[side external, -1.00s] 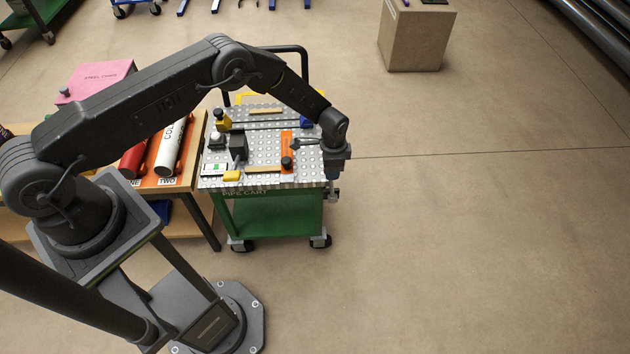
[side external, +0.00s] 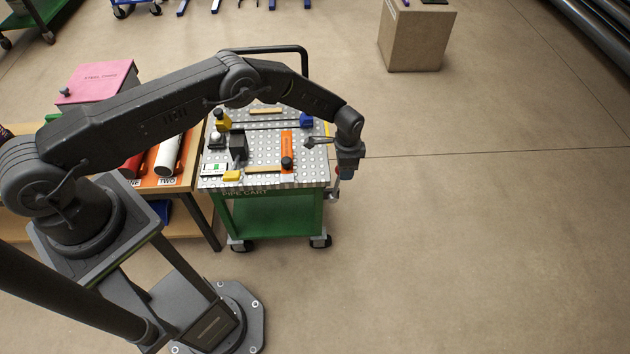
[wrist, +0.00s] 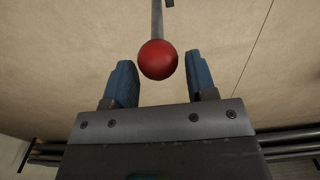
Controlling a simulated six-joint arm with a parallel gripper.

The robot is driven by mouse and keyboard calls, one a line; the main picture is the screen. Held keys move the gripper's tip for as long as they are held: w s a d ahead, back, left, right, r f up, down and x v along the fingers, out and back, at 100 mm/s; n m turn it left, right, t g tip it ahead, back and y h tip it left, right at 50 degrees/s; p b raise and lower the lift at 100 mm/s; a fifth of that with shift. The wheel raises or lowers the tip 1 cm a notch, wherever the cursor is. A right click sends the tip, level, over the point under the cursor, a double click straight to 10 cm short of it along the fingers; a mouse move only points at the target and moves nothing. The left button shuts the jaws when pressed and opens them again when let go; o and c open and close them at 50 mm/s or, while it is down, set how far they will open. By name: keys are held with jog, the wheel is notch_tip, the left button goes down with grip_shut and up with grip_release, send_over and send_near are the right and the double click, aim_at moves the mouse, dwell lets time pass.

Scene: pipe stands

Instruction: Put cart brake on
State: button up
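The green cart (side external: 270,218) stands at the centre of the side view, with a perforated metal top. A brake lever with a red ball knob (wrist: 158,60) shows in the wrist view, its grey rod running up from the ball. A bit of red (side external: 338,171) shows beside my gripper at the cart's right side in the side view. My gripper (wrist: 160,68) is open, its two blue fingers on either side of the red ball and apart from it. In the side view my gripper (side external: 347,170) hangs just right of the cart; its fingertips are hard to make out.
The cart top carries an orange tool (side external: 287,145), a yellow block (side external: 231,175) and other small parts. A wooden table with a white pipe (side external: 168,158) adjoins the cart on the left. Floor to the right is clear, up to a cardboard-coloured box (side external: 415,40).

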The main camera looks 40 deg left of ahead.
jog(key=shift+o, duration=0.9)
jog(key=shift+s+r, duration=0.1)
jog(key=shift+r, duration=3.35)
